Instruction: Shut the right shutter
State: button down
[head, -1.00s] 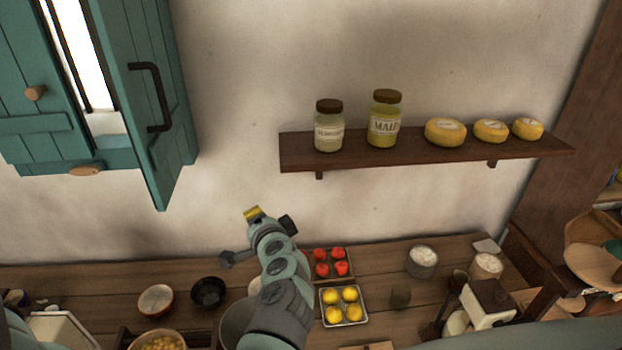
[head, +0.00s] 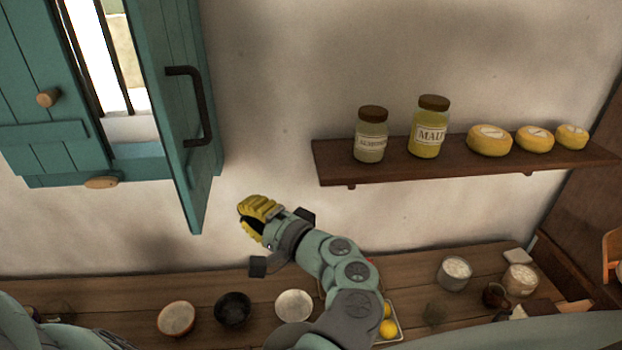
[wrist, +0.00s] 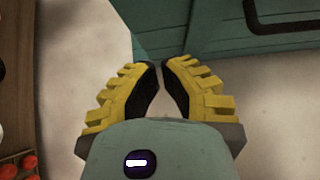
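The right shutter (head: 178,110) is a teal plank panel standing ajar at the upper left of the head view, with a dark bar handle (head: 203,105) on its face. Bright window bars show in the gap between it and the left shutter (head: 40,100). My gripper (head: 243,222), with yellow ribbed fingers, is to the right of and below the shutter's lower corner, apart from it. In the wrist view the fingers (wrist: 160,68) have a narrow gap between the tips and nothing in it. The teal shutter (wrist: 215,30) and part of its handle (wrist: 285,15) lie beyond them.
A wall shelf (head: 450,168) with two jars and yellow cheeses is to the right. The wooden counter (head: 120,295) below holds bowls (head: 232,309), lemons and canisters (head: 454,273). The wall between shutter and shelf is bare.

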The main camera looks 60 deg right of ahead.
aim_at(200, 200)
jog(key=shift+w+a+p, duration=0.45)
jog(key=shift+w+p, duration=0.45)
jog(key=shift+w, duration=0.35)
jog(key=shift+w+a+p, duration=0.4)
jog(key=shift+w+p, duration=0.5)
jog(key=shift+w, duration=0.3)
jog(key=shift+w+a+p, duration=0.45)
jog(key=shift+w+p, duration=0.45)
jog(key=shift+w, duration=0.35)
jog(key=shift+a+f, duration=0.1)
